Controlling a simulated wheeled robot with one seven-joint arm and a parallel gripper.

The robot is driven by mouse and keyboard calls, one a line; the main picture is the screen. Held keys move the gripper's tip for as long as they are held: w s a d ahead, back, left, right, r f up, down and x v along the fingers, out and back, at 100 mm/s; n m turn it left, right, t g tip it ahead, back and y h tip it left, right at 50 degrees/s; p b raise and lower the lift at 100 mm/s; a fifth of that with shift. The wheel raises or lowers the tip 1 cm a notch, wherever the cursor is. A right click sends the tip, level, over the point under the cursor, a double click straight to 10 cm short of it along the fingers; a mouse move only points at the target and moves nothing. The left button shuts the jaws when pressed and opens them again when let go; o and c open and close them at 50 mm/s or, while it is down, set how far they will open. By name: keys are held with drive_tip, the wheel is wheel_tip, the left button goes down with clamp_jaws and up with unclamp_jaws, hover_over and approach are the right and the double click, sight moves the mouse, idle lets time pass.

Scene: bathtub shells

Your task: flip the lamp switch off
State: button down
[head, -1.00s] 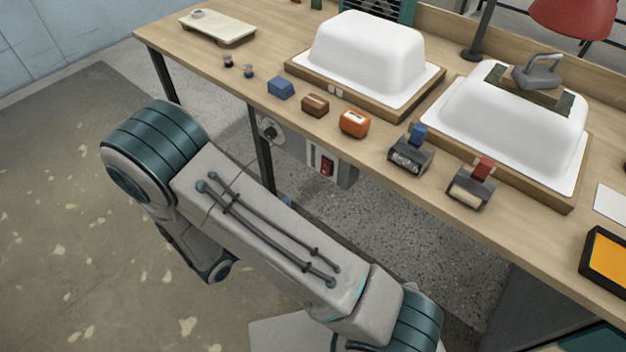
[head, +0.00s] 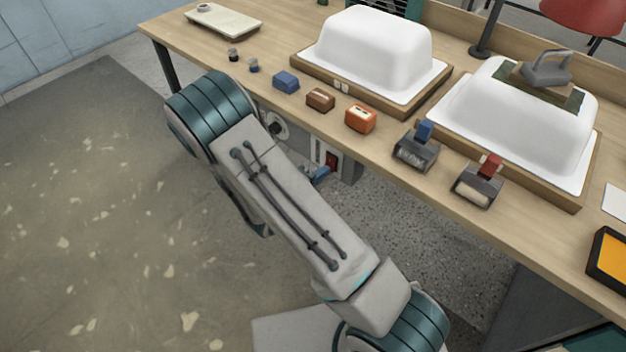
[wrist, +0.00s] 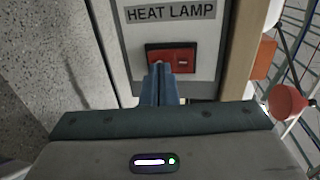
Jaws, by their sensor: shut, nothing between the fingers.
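The switch is a red rocker in a dark frame (wrist: 182,62) on a grey box labelled "HEAT LAMP" (wrist: 170,13) in the wrist view. In the head view the red switch (head: 331,159) shows on the box under the bench's front edge. My gripper (wrist: 158,68) is shut and empty. Its blue fingertips overlap the left part of the rocker and hide it; I cannot tell whether they touch. In the head view the blue fingers (head: 320,174) are just below the switch. The red lamp (head: 585,14) stands at the bench's back right.
The wooden bench (head: 265,40) overhangs the switch box. Two white tub shells (head: 375,45) (head: 510,115) sit on it, with small blocks and two tape-dispenser-like tools (head: 417,150) along the front edge. A round fitting (head: 277,127) is left of the box. Floor at left is clear.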

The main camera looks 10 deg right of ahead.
idle(0.3)
drive_tip(key=s+a+f, duration=0.2)
drive_tip(key=s+a, duration=0.6)
drive_tip(key=a, duration=0.3)
drive_tip(key=shift+f+t+h, duration=0.2)
drive_tip(key=shift+t+h, duration=0.1)
drive_tip(key=shift+h, duration=0.1)
drive_tip(key=shift+d+r+p, duration=0.1)
drive_tip(key=shift+p, duration=0.2)
